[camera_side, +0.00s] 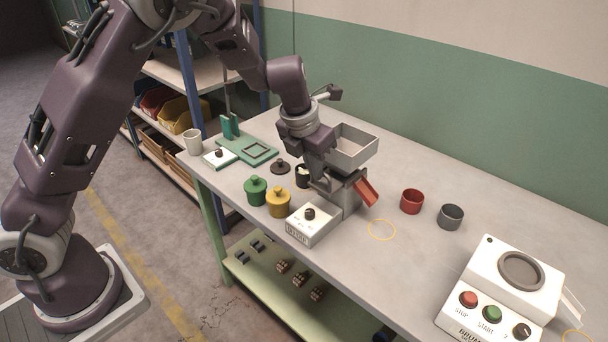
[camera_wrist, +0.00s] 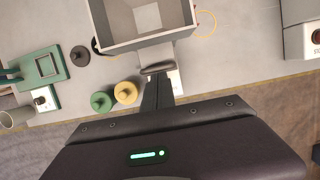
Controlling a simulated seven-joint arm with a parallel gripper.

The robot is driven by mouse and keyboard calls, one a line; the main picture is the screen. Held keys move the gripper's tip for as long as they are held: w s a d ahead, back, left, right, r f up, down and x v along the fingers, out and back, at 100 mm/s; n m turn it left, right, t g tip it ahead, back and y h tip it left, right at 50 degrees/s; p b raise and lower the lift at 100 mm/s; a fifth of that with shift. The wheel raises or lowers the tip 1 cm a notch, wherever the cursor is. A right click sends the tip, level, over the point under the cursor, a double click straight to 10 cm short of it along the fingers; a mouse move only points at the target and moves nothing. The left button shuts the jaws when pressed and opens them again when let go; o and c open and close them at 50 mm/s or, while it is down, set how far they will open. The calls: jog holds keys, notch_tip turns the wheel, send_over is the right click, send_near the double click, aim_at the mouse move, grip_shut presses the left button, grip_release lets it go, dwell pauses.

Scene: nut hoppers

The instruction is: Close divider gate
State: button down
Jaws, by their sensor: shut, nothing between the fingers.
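A grey open-topped hopper (camera_side: 353,147) stands on a grey column on the bench, with a sloping red chute (camera_side: 367,189) at its lower right. In the wrist view the hopper (camera_wrist: 101,20) fills the top centre, with a pale square opening in its floor. My gripper (camera_side: 322,184) is beside the column, just below and in front of the hopper. In the wrist view its fingers (camera_wrist: 157,71) are together and empty near the hopper's near wall. A white box with a black knob (camera_side: 311,222) sits at the column's foot. I cannot make out the divider gate; my gripper hides part of the column.
Green (camera_side: 255,190) and yellow (camera_side: 278,202) lidded pots stand left of the box. A red cup (camera_side: 412,201), a grey cup (camera_side: 450,216) and a button console (camera_side: 501,288) are to the right. A green fixture (camera_side: 247,148) is at the far left. Bench beyond the hopper is clear.

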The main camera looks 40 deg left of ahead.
jog(key=shift+w, duration=0.85)
jog(key=shift+r, duration=0.1)
jog(key=s+r+m+h, duration=0.2)
jog(key=s+r+m, duration=0.9)
jog(key=s+r, duration=0.45)
jog(key=s+a+r+m+t+y, duration=0.1)
jog(key=s+m+t+y, duration=0.1)
jog(key=s+m, duration=1.6)
jog(key=m, duration=0.7)
jog(key=shift+s+a, duration=0.25)
